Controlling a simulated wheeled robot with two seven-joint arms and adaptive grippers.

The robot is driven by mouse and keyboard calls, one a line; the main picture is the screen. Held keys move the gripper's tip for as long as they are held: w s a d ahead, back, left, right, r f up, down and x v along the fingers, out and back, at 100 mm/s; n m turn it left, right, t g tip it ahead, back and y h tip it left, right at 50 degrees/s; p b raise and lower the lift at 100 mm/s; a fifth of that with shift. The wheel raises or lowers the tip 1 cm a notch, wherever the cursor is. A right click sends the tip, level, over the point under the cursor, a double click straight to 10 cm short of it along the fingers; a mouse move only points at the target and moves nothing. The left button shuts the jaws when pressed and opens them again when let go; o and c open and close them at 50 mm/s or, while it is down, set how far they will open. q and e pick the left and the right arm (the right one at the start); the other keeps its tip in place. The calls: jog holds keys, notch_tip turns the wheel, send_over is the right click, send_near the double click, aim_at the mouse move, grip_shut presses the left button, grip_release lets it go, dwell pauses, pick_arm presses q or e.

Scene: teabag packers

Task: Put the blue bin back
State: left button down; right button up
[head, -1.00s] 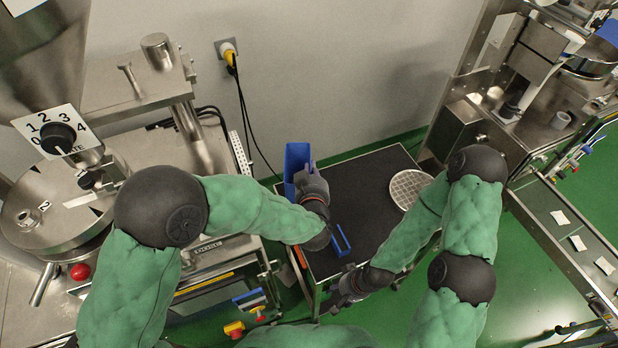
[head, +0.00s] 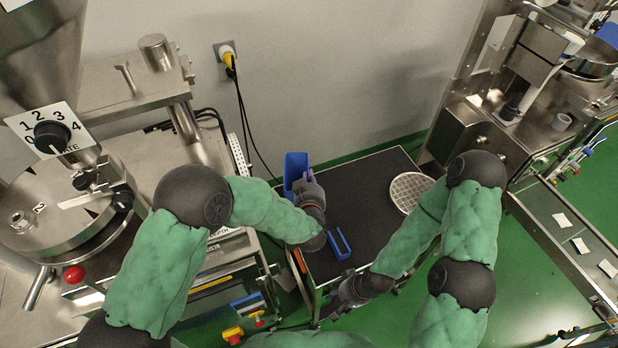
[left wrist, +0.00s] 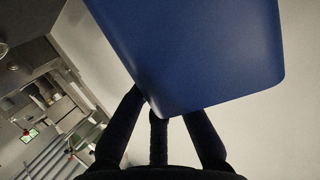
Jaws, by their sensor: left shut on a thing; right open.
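The blue bin (head: 295,168) is at the back left corner of the dark-topped cart (head: 372,192), partly hidden by my left gripper. My left gripper (head: 304,180) is shut on the bin at its near side. In the left wrist view the bin (left wrist: 200,50) fills the upper middle, with the dark fingers (left wrist: 160,125) at its lower edge. I cannot tell whether the bin touches the cart top. My right gripper (head: 338,302) is open and empty at the cart's near edge.
A blue rectangular frame-like item (head: 340,244) lies on the cart near my left wrist. A round mesh sieve (head: 408,190) lies at the cart's right. The steel dosing machine (head: 75,210) stands left, a conveyor (head: 570,240) right. The cart's middle is clear.

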pick_arm(q)
jog(key=shift+f, duration=0.1)
jog(key=c, duration=1.4)
grip_release()
jog(key=p+v, duration=0.1)
jog(key=v, duration=1.1)
